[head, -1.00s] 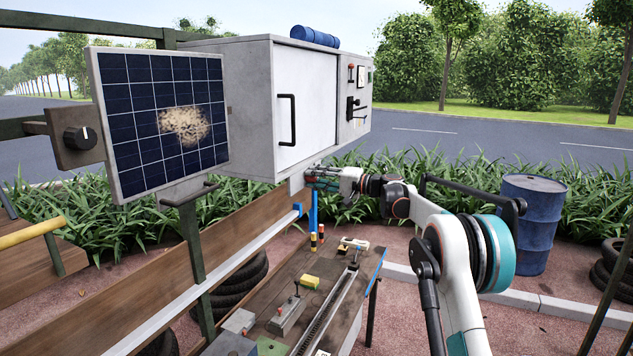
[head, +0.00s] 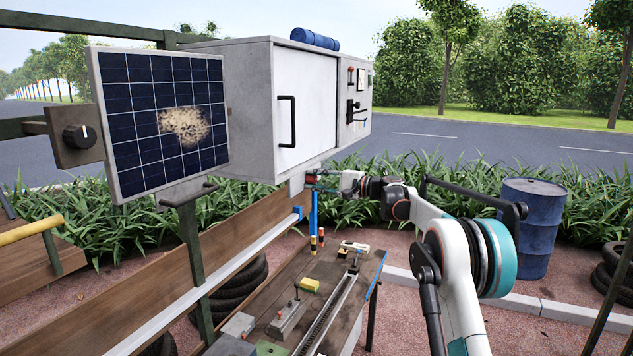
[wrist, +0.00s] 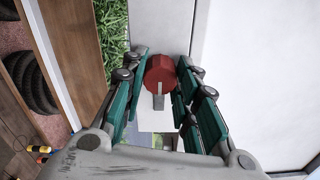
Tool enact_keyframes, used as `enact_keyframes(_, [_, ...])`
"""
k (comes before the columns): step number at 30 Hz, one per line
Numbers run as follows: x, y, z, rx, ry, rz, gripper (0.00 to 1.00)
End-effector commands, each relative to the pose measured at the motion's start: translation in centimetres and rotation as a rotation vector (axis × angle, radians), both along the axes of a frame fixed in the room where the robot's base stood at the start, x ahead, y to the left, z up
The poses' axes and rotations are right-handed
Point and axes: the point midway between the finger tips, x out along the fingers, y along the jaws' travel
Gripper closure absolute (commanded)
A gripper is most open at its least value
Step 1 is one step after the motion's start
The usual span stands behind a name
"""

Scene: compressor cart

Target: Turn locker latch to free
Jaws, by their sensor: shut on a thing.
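The locker latch is a red round knob (wrist: 160,74) with a short grey bar (wrist: 158,101), set on a pale post below the cabinet's corner. In the wrist view the teal fingers of my gripper (wrist: 160,88) stand on both sides of it, shut on the knob. The grey bar points toward my palm in that picture. In the head view my gripper (head: 322,182) is at the lower front corner of the grey locker (head: 250,100), and its fingers mostly hide the latch; a little red (head: 311,180) shows there. The white locker door (head: 307,105) is closed.
A solar panel (head: 165,122) stands left of the locker. A workbench (head: 300,290) with tools and a yellow block (head: 310,285) lies below my arm. A wooden rail (head: 225,255) runs along the left. A blue barrel (head: 527,228) stands at right.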

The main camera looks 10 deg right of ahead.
Motion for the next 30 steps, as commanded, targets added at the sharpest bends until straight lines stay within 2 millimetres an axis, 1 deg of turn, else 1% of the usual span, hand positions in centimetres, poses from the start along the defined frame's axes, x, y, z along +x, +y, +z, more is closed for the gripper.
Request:
enact_keyframes(8, [0.1, -0.1, 0.1, 0.002, 0.000, -0.003, 0.96])
enact_keyframes(9, [0.1, -0.1, 0.1, 0.002, 0.000, -0.003, 0.63])
enact_keyframes(11, [0.1, -0.1, 0.1, 0.001, -0.001, -0.003, 0.52])
enact_keyframes(20, [0.0, -0.1, 0.0, 0.001, 0.000, -0.001, 0.52])
enact_keyframes(23, [-0.2, -0.4, 0.0, 0.000, -0.001, -0.002, 0.52])
enact_keyframes(26, [-0.8, -1.3, 0.0, 0.000, -0.001, -0.003, 0.52])
enact_keyframes(30, [-2.3, -3.4, 0.0, 0.000, -0.001, -0.004, 0.52])
